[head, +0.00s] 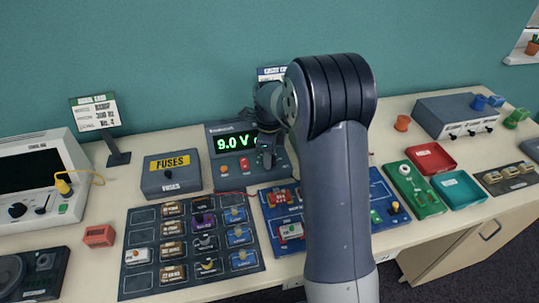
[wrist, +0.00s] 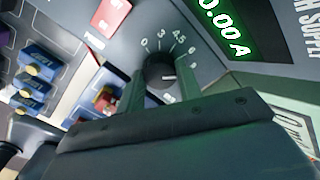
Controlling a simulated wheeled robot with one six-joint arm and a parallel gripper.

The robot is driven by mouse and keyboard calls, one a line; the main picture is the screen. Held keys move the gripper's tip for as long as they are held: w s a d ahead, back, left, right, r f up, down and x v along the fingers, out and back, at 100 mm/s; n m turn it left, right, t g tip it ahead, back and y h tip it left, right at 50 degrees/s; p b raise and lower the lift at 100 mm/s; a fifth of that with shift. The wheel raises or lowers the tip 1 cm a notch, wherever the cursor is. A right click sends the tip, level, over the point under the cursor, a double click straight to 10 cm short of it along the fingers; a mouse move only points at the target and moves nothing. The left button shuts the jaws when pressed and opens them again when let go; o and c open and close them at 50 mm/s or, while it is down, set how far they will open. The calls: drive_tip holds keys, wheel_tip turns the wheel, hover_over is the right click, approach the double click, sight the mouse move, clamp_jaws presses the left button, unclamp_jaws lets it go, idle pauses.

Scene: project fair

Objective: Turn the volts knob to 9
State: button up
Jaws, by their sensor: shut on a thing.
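The bench power supply (head: 227,179) stands against the back wall, and its green display (head: 235,142) reads 9.0 V in the head view. The black volts knob (wrist: 160,70) is in the wrist view, ringed by marks 0, 3, 4.5, 6 and 9. Its white pointer line faces right, close to the 9 mark. My gripper (wrist: 160,88) is shut on the knob, with one finger at each side. In the head view my gripper (head: 268,152) is at the supply's front, and my arm hides part of it.
A fuses box (head: 172,181) stands left of the supply. A dark component tray (head: 140,217) and a blue circuit board (head: 266,196) lie in front. Red (head: 447,162) and teal (head: 478,190) trays are at the right. A sign (head: 95,115) stands at the left.

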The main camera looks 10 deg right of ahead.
idle(0.4)
drive_tip(key=o, duration=1)
drive_tip(key=shift+c, duration=0.2)
drive_tip(key=shift+r, duration=0.1)
wheel_tip(320, 180, up, 11)
drive_tip(key=shift+b, duration=0.35)
drive_tip(key=shift+f, duration=0.2)
wheel_tip(320, 180, down, 11)
drive_tip(key=shift+r+p, duration=0.1)
drive_tip(key=shift+p, duration=0.25)
